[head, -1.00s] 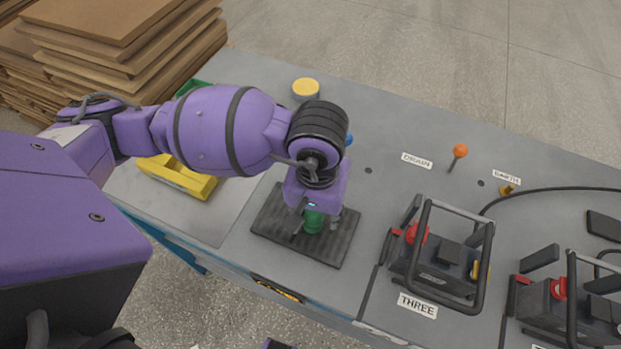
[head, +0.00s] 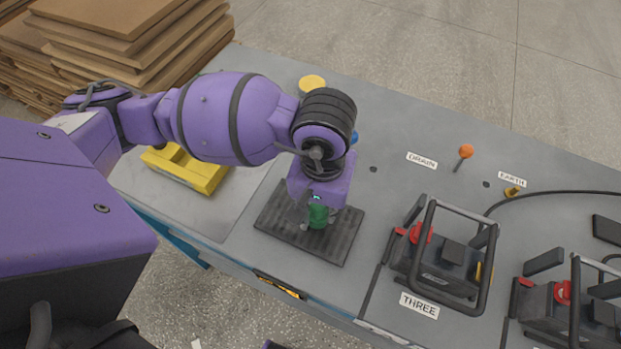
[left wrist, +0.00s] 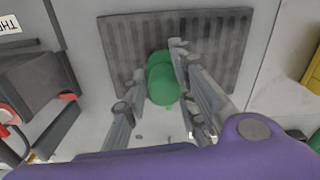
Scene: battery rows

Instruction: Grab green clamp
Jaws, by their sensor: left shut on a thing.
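The green clamp (head: 318,214) is on the dark ribbed mat (head: 345,235), toward the front of the grey bench. My left gripper (head: 318,223) comes down over it from above and is shut on it. In the left wrist view, the clamp's rounded green body (left wrist: 162,80) sits between my two grey fingers, over the mat (left wrist: 115,45). My gripper hides the clamp's upper part in the head view. I cannot tell whether it is clear of the mat. My right gripper is not in view.
A yellow object (head: 185,168) lies left of the mat. Black framed unit THREE (head: 445,250) stands to the right, with a similar unit (head: 570,295) beyond it. An orange-topped lever (head: 466,152) stands farther back. Stacked boards (head: 130,45) are at upper left.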

